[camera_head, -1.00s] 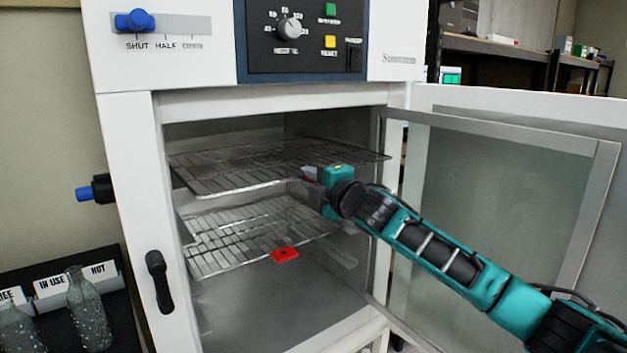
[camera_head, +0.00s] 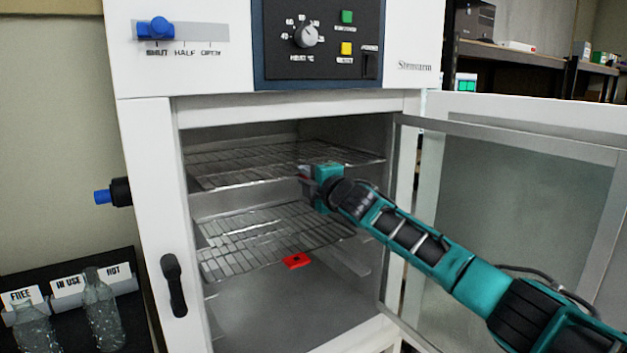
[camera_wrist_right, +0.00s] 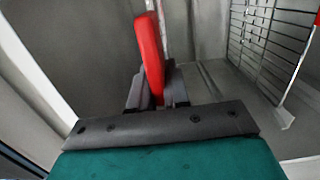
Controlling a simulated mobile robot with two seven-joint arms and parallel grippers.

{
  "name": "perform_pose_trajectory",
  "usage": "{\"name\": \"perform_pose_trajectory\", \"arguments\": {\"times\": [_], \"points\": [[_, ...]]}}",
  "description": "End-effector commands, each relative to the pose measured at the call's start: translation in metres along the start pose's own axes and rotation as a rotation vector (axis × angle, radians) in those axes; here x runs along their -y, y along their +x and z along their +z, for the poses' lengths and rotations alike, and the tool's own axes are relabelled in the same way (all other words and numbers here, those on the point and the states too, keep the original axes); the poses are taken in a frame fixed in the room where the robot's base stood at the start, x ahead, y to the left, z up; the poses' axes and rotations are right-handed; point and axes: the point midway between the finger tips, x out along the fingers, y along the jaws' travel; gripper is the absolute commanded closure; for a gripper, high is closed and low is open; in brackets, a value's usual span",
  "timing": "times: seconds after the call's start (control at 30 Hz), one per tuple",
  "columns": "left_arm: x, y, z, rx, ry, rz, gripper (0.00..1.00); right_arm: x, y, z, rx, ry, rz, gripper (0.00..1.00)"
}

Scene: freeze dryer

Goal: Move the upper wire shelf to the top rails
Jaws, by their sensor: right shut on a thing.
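The upper wire shelf (camera_head: 240,170) lies roughly level inside the upper part of the freeze dryer chamber. My right gripper (camera_head: 304,174) is at its front edge and is shut on the shelf's red tab (camera_wrist_right: 150,55), which stands between the fingers in the right wrist view. The side rails at the upper shelf's level are too indistinct to tell whether it rests on them. The lower wire shelf (camera_head: 262,240) sits below, with its own red tab (camera_head: 296,261) at the front; it also shows in the right wrist view (camera_wrist_right: 272,40). My left gripper is not in view.
The dryer door (camera_head: 520,200) stands open to the right, beside my right arm. The chamber's left front post (camera_head: 158,220) carries a black handle (camera_head: 173,284). Glass bottles (camera_head: 103,308) stand in a labelled rack at lower left. The chamber floor is clear.

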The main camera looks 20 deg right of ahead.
Motion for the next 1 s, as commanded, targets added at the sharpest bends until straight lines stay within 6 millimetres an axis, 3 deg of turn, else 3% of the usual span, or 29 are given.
{"name": "perform_pose_trajectory", "arguments": {"times": [0.53, 1.0], "points": [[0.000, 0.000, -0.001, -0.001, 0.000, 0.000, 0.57, -0.004, 0.044, -0.005, -0.005, 0.000, 0.007, 1.00], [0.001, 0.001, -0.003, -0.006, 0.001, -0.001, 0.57, -0.005, 0.048, -0.004, -0.004, 0.000, 0.009, 1.00]]}}
